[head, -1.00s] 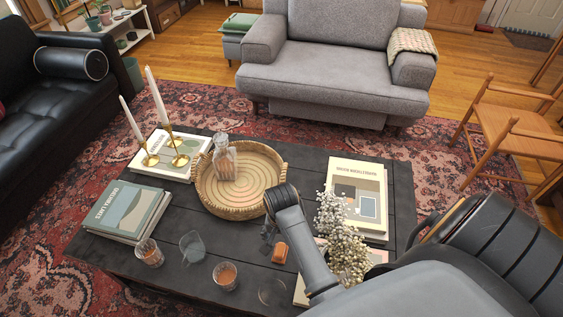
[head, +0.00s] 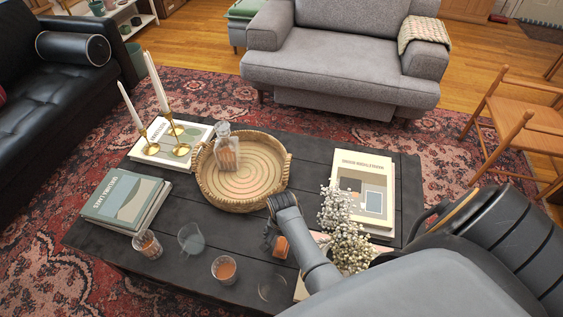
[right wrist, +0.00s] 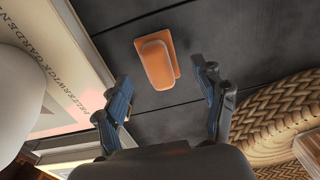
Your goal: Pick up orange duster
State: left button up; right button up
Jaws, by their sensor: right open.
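The orange duster (head: 281,246) lies on the dark coffee table (head: 240,288), partly behind my right gripper (head: 270,236) in the head view. It is a small orange block with a rounded raised top. In the right wrist view the duster (right wrist: 157,60) lies flat on the dark boards, a little beyond and between the open fingers of my right gripper (right wrist: 163,95). The fingers are apart from it and hold nothing. My left gripper is not in the head view.
A woven tray (head: 203,190) with a glass decanter (head: 227,150) stands behind the duster. White flowers (head: 345,230) and books (head: 362,190) are to its right. An amber-filled glass (head: 224,269), an empty glass (head: 191,239) and another glass (head: 147,244) stand to its left.

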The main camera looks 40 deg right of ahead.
aim_at(282, 242)
notch_tip(282, 242, down, 2)
jog(key=shift+f, duration=0.25)
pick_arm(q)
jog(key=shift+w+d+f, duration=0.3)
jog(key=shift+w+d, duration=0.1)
pick_arm(e)
jog(key=shift+r, duration=0.1)
jog(key=c, duration=1.2)
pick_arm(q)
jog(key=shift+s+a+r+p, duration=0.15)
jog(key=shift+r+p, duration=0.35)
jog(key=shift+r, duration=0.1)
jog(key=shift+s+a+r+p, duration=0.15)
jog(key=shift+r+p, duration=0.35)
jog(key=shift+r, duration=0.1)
pick_arm(e)
jog(key=shift+r, duration=5)
